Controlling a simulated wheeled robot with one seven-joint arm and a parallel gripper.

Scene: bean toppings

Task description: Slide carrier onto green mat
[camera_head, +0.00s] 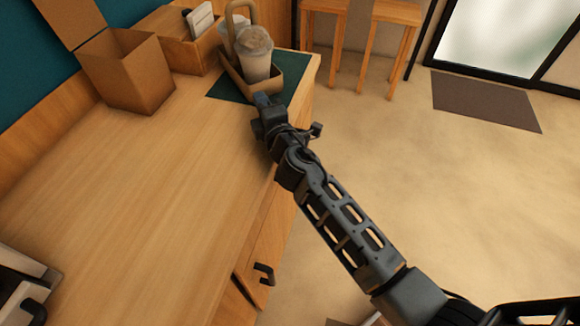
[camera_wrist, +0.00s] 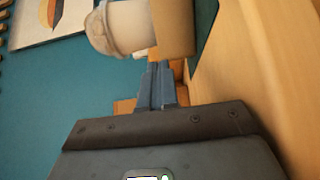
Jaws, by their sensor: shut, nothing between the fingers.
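The tan carrier (camera_head: 271,86) has an upright handle and holds a lidded cup (camera_head: 254,52). It stands on the dark green mat (camera_head: 228,88) at the far right end of the counter, with mat showing on its left and right. My gripper (camera_head: 262,100) is at the carrier's near side; I cannot tell whether it touches. In the wrist view the shut fingers (camera_wrist: 157,84) point at the carrier (camera_wrist: 173,28), with the cup (camera_wrist: 122,27) beside it. The fingers hold nothing. The carrier's underside is hidden.
An open cardboard box (camera_head: 126,72) and a wooden holder (camera_head: 190,48) stand left of the carrier by the wall. The counter's middle (camera_head: 130,185) is clear. The counter's right edge drops to open floor. A wooden stool or table (camera_head: 368,14) stands beyond.

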